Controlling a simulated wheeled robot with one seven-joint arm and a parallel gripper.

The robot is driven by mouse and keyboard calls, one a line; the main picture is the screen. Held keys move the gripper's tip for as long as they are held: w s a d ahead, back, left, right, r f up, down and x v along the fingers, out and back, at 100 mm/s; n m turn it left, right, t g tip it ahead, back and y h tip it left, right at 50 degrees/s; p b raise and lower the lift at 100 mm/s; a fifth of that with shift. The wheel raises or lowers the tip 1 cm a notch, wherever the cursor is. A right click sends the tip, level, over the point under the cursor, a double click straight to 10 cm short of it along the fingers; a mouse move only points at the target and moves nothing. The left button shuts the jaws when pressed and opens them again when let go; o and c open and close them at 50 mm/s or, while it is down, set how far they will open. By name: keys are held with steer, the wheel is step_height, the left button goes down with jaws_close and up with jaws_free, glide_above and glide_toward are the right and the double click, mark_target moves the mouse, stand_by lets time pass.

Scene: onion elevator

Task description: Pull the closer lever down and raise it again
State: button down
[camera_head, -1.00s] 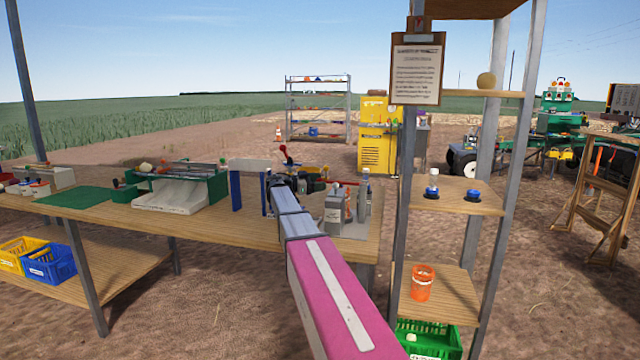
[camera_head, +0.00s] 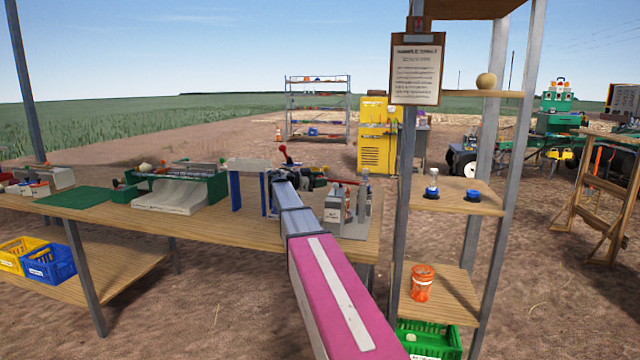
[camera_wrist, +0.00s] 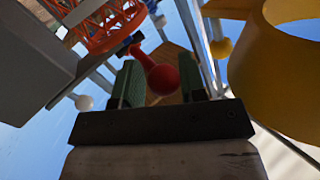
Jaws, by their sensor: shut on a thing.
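The closer lever seems to be the red lever in the wrist view, with a round red knob (camera_wrist: 164,80) and a narrower red neck. My gripper (camera_wrist: 160,66) has its green-lined fingers on either side of the knob and is shut on it. In the head view a red lever (camera_head: 284,152) sticks up just beyond the end of my arm, above the workbench (camera_head: 220,231). My gripper (camera_head: 281,177) is small and dark there, and my arm hides the lever's base and the grip.
A blue-legged frame (camera_head: 237,190) stands close left of my gripper. A grey device (camera_head: 334,205) and small bottles stand close right. A shelf post (camera_head: 401,200) rises right of my arm. In the wrist view an orange mesh (camera_wrist: 95,28) and a yellow curved part (camera_wrist: 265,75) are near.

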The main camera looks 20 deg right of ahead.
steer(key=s+d+r+m+t+y, duration=0.2)
steer(key=s+d+r+y, duration=0.2)
steer(key=d+r+y, duration=0.2)
steer(key=s+d+r+m+t+y, duration=0.3)
steer(key=d+r+y, duration=0.3)
steer(key=r, duration=0.4)
steer(key=shift+s, duration=0.5)
steer(key=c, duration=0.7)
jaws_free()
steer(key=shift+d, duration=0.1)
steer(key=v, duration=1.1)
steer(key=shift+d, duration=0.2)
